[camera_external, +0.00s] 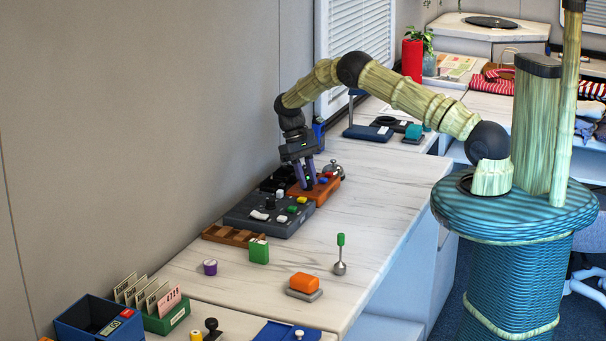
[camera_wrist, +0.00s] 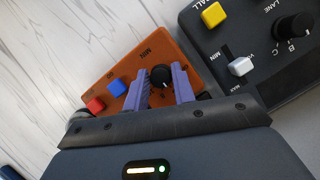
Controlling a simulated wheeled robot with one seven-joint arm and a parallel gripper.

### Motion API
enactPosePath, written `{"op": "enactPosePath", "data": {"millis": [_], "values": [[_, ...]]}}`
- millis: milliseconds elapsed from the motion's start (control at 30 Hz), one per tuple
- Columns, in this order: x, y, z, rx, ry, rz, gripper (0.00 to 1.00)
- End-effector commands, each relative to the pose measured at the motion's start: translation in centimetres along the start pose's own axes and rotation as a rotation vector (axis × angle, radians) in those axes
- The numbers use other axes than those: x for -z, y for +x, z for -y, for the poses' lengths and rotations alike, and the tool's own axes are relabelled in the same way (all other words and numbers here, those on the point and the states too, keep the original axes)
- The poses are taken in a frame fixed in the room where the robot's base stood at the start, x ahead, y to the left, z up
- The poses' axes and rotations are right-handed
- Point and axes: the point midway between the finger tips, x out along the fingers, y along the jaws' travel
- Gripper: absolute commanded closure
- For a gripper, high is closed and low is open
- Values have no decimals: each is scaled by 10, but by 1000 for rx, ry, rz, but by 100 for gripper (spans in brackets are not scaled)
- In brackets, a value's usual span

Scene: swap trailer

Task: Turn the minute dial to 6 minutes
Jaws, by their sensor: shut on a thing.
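The minute dial is a black knob (camera_wrist: 160,76) on an orange-brown box (camera_wrist: 158,46) marked MIN. In the wrist view the purple fingers of my gripper (camera_wrist: 161,88) stand on both sides of the knob and are shut on it. The box also carries a blue button (camera_wrist: 117,87) and a red button (camera_wrist: 95,105). The knob's pointer and scale are too small or covered to read. In the external view my gripper (camera_external: 309,184) reaches down onto the orange box (camera_external: 326,190) near the wall, and its fingers hide the dial.
A dark grey panel (camera_external: 262,222) with a yellow button (camera_wrist: 213,15), a white slider (camera_wrist: 240,66) and a black LANE knob (camera_wrist: 294,28) stands close beside the box. A silver bell (camera_external: 335,170) is just behind it.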

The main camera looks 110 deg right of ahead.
Motion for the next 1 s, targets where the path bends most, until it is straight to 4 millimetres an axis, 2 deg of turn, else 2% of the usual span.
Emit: {"op": "enactPosePath", "data": {"millis": [67, 100, 167, 200, 567, 767, 1000], "values": [[3, -6, 2, 3, -4, -21, 97], [3, -6, 2, 3, -4, -21, 67], [3, -6, 2, 3, -4, -19, 55], [3, -5, 1, 2, -3, -17, 53], [2, -6, 0, 0, -2, -9, 53], [2, -30, 0, 0, -3, -12, 53], [2, -73, 0, 1, -2, -14, 53]]}}
